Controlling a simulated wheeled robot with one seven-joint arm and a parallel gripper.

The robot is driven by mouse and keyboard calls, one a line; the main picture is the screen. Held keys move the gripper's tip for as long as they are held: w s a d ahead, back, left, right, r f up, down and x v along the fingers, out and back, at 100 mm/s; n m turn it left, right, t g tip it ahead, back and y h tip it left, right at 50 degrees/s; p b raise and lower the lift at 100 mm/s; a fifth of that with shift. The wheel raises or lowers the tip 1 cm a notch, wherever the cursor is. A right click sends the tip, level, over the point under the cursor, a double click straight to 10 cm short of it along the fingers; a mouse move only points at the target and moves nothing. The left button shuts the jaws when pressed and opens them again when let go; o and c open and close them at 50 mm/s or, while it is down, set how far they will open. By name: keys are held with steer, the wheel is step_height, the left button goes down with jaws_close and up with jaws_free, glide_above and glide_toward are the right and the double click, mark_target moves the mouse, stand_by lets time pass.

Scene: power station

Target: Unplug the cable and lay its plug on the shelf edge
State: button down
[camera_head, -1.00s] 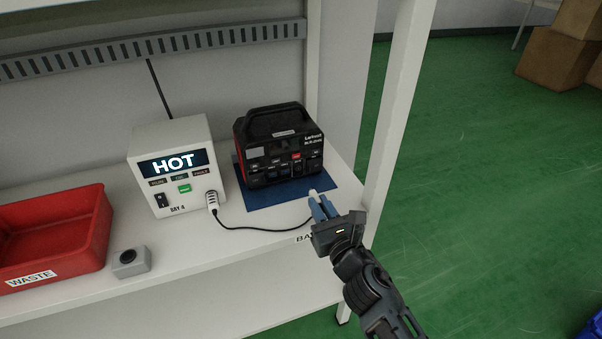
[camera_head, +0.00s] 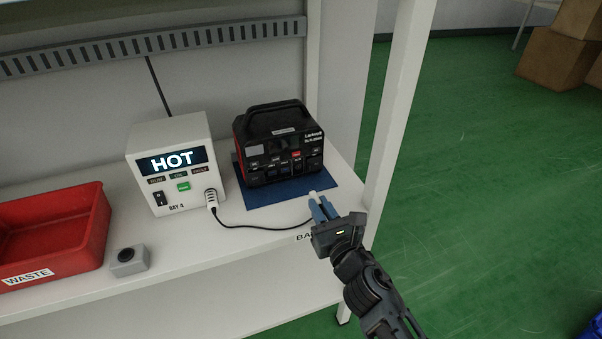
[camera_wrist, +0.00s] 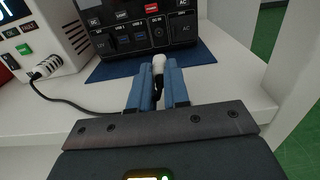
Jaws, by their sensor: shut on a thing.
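The black and red power station (camera_head: 281,150) stands upright on a blue mat (camera_head: 258,215); its front panel (camera_wrist: 150,33) fills the top of the wrist view. My gripper (camera_head: 319,208) is at the mat's front right corner, in front of the station. Its blue fingers (camera_wrist: 158,88) are shut on the cable's white plug (camera_wrist: 158,62), whose tip points towards the station. The plug (camera_head: 314,195) looks apart from the panel. The dark cable (camera_head: 262,228) runs left to a white connector (camera_head: 211,199) on the charger box. The shelf edge (camera_head: 225,258) passes just below.
The white box (camera_head: 175,165) shows HOT on its display. A red WASTE bin (camera_head: 50,240) and a small grey block with a dark round top (camera_head: 129,262) stand further left. A white post (camera_head: 393,130) rises close to the right of my gripper.

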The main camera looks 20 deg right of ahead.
steer(key=shift+f+b, duration=1.15)
steer(key=shift+f, duration=0.05)
steer(key=c, duration=1)
jaws_free()
steer(key=shift+s+b, duration=0.4)
steer(key=shift+s, duration=3.6)
steer(key=s+r+m+g+p, duration=0.2)
steer(key=s+r+m+p, duration=0.15)
steer(key=s+m, duration=1.55)
steer(key=s+r+m+p, duration=0.1)
steer(key=s+r+m, duration=0.3)
steer(key=s+m, duration=0.1)
steer(key=s+r+m+p, duration=0.1)
steer(key=s+r+m, duration=0.3)
steer(key=s+m, duration=0.2)
steer(key=s+r+m+g+p, duration=0.1)
steer(key=s+r+m, duration=0.3)
steer(key=s+m, duration=0.2)
steer(key=shift+s+r+p, duration=0.3)
steer(key=shift+r, duration=0.05)
